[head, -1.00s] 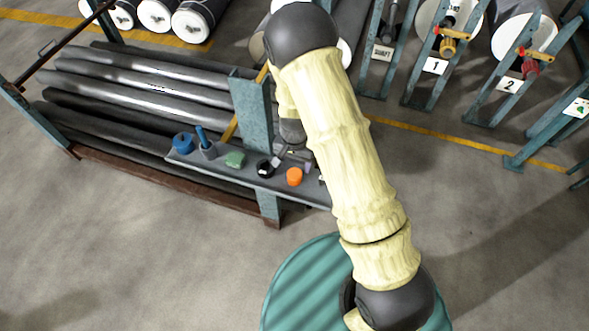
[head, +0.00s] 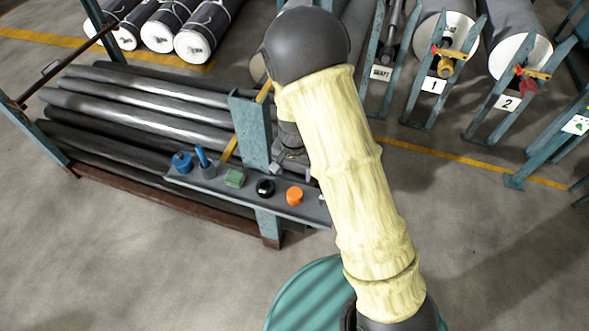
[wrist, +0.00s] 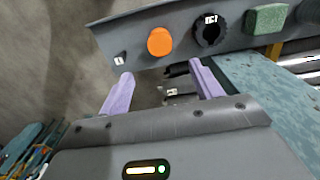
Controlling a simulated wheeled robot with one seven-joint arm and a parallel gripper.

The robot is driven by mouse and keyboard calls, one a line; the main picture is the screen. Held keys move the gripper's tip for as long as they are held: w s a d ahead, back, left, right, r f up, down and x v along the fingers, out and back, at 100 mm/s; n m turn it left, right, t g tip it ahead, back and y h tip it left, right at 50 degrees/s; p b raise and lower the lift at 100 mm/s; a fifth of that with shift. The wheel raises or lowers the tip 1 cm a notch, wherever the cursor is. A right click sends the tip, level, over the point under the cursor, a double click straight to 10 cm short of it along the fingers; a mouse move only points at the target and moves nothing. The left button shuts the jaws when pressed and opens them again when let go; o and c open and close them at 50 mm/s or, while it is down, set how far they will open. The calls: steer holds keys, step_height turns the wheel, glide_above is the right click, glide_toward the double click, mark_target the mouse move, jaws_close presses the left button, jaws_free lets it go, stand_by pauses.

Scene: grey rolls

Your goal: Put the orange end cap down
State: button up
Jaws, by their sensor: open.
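The orange end cap (head: 294,196) sits on the narrow grey shelf (head: 232,196), right of a black ring-shaped cap (head: 265,188). In the wrist view the orange end cap (wrist: 160,42) lies on the shelf, beyond and apart from my fingertips. My gripper (wrist: 160,80) is open, its two purple fingers spread with nothing held between them. In the head view my gripper (head: 292,170) is small and partly hidden by my arm, just behind the shelf near the blue-green post.
The shelf also holds a green block (head: 234,178), a blue cap (head: 182,162) and a blue-handled tool (head: 204,162). A blue-green post (head: 251,128) stands close to my gripper. Long dark rolls (head: 140,100) lie behind the shelf. Open floor is in front.

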steer(key=s+d+r+n+t, duration=0.2)
steer(key=s+d+r+n, duration=0.2)
steer(key=s+d+r, duration=0.8)
step_height(320, 180, up, 4)
steer(key=shift+s+d+f+t, duration=0.2)
steer(key=shift+s+d+t, duration=0.1)
steer(key=shift+d, duration=0.6)
steer(key=shift+w+a, duration=0.1)
steer(key=shift+w, duration=0.05)
